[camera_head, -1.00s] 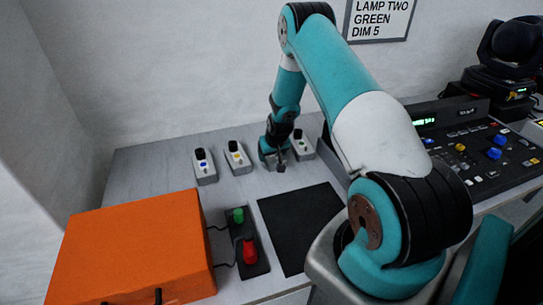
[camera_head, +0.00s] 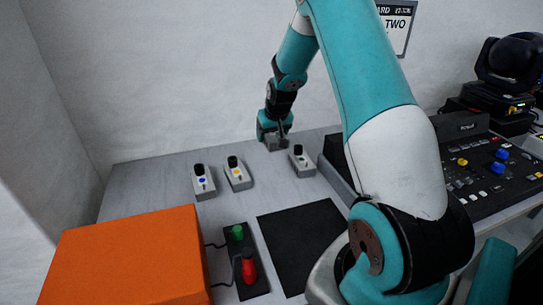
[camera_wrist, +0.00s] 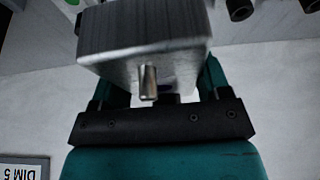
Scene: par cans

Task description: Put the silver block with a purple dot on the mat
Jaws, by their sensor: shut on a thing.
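My gripper (camera_head: 277,138) is over the back part of the table, near the wall. It is shut on a silver block, which fills the upper middle of the wrist view (camera_wrist: 145,42). A short metal pin sticks out of the block's near face. The black mat (camera_head: 300,242) lies flat and bare near the table's front, well apart from the gripper.
Silver blocks with blue (camera_head: 203,183), yellow (camera_head: 237,175) and dark (camera_head: 301,162) markings stand on the table. An orange case (camera_head: 125,260) and a box with a green and a red knob (camera_head: 243,262) lie left of the mat. A control console (camera_head: 490,165) stands at right.

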